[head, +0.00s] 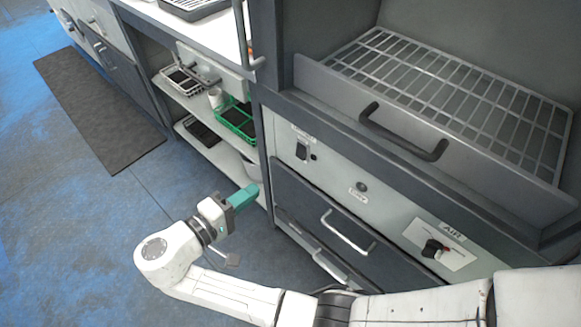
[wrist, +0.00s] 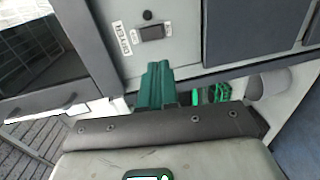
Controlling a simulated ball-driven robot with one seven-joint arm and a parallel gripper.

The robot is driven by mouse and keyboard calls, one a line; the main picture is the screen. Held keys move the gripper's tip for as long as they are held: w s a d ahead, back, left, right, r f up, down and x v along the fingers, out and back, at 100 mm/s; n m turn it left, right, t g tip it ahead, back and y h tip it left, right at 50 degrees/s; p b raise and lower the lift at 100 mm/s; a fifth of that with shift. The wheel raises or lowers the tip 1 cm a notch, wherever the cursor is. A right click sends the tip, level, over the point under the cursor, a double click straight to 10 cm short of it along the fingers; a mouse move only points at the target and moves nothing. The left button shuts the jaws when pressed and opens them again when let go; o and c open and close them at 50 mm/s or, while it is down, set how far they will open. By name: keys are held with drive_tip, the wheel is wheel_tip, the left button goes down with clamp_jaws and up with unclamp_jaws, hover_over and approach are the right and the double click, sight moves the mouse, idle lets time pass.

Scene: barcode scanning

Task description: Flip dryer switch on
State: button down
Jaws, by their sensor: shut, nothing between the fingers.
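The dryer is the grey cabinet with a wire rack and a pale control panel (head: 330,173). Its dark rocker switch (head: 303,151) sits at the panel's left end beside a small label. The switch (wrist: 152,33) is also in the wrist view, upper middle, with a label to its left and a small black round part above. I cannot tell which way it is set. My gripper (head: 254,190) has teal fingers, shut and empty, left of and below the switch in the head view. In the wrist view the fingertips (wrist: 158,66) appear just below the switch, apparently apart from it.
A dark drawer handle (head: 405,132) and an AIR knob (head: 434,248) are right of the switch. A drawer with a metal handle (head: 348,232) lies below the panel. Open shelves at left hold a green crate (head: 237,120). A dark mat (head: 97,105) lies on the blue floor.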

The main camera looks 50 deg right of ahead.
sight(299, 157)
idle(0.3)
drive_tip(key=d, duration=0.4)
drive_tip(key=d+f, duration=0.1)
drive_tip(key=d, duration=0.4)
drive_tip(key=d+f, duration=0.1)
drive_tip(key=d, duration=0.4)
